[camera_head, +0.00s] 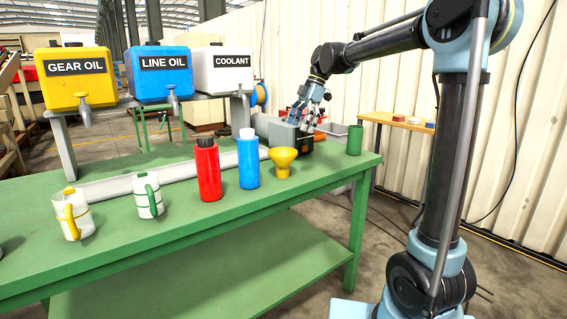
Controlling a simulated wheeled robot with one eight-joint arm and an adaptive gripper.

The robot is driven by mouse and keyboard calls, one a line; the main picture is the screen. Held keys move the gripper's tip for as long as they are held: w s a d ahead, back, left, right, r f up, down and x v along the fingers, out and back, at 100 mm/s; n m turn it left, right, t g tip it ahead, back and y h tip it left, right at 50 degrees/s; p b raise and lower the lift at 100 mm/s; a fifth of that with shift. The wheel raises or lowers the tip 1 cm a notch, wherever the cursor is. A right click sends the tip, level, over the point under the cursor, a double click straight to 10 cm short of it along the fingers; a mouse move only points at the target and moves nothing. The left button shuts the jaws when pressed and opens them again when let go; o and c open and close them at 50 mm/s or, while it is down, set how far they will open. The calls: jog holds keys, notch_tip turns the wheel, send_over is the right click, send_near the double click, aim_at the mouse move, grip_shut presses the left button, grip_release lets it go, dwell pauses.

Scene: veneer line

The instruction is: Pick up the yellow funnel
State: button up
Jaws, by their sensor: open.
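The yellow funnel (283,160) stands on the green table (225,212) with its wide mouth up, just right of the blue bottle (248,163). My gripper (303,122) hangs above the table, higher in the picture than the funnel and slightly to its right. Its fingers point down and are apart, with nothing seen between them. It is clear of the funnel. The fingertips show against a grey and black machine behind the funnel, so their exact depth is hard to tell.
A red bottle (208,172) and two white jugs, one with a yellow handle (75,216) and one with a green handle (150,197), stand left. A green cup (355,140) stands right. The grey machine (282,133) is close behind the funnel. Labelled tanks (165,75) stand on a rack behind.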

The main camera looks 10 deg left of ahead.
aim_at(285, 163)
jog(key=x, duration=1.5)
jog(key=shift+f, duration=0.15)
jog(key=c, duration=0.8)
jog(key=shift+c, duration=0.2)
